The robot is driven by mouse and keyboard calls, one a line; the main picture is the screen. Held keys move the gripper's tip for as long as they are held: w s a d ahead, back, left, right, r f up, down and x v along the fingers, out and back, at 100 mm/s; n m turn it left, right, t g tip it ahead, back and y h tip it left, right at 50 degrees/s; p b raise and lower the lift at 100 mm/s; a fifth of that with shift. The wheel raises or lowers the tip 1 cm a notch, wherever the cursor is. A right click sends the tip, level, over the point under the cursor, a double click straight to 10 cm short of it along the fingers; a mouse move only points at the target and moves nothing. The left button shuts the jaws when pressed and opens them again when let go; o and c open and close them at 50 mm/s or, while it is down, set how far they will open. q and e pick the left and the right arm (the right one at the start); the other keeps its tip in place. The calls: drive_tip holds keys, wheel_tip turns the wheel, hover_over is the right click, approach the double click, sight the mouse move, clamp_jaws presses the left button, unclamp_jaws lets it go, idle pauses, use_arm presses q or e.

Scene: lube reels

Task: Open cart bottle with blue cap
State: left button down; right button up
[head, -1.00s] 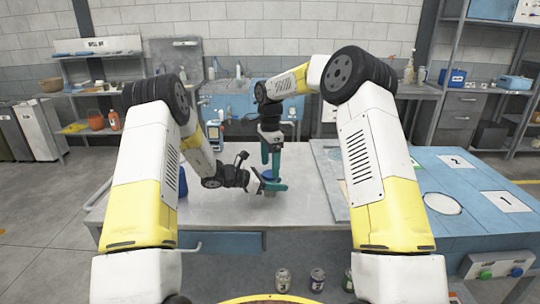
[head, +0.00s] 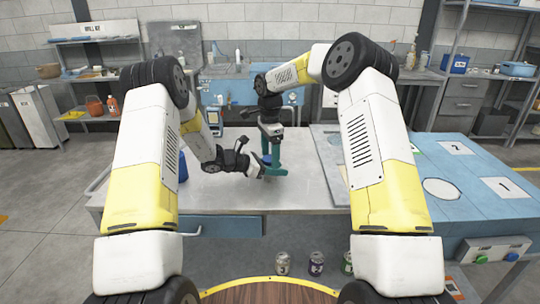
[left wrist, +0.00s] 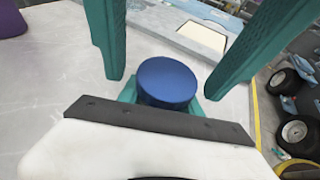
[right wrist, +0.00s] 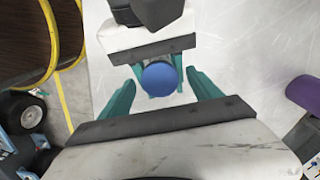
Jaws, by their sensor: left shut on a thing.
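The bottle's round blue cap (head: 266,160) shows over the workbench in the head view. It also shows from above in the left wrist view (left wrist: 168,82) and the right wrist view (right wrist: 160,80). The bottle's body is mostly hidden by the grippers. My left gripper (head: 264,171) comes in from the left, low, and is shut on the bottle below the cap. My right gripper (head: 273,165) points down from above. Its teal fingers (right wrist: 163,92) stand apart on both sides of the cap, with visible gaps.
The grey workbench (head: 230,195) is mostly clear around the grippers. A blue container (head: 183,167) stands behind my left arm. A purple object (right wrist: 304,92) lies beyond the bottle in the right wrist view. A blue panelled table (head: 450,200) adjoins at the right. Several small jars (head: 316,263) sit below the front edge.

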idle(0.3)
drive_tip(key=shift+r, duration=2.3)
use_arm(q)
drive_tip(key=c, duration=0.7)
unclamp_jaws()
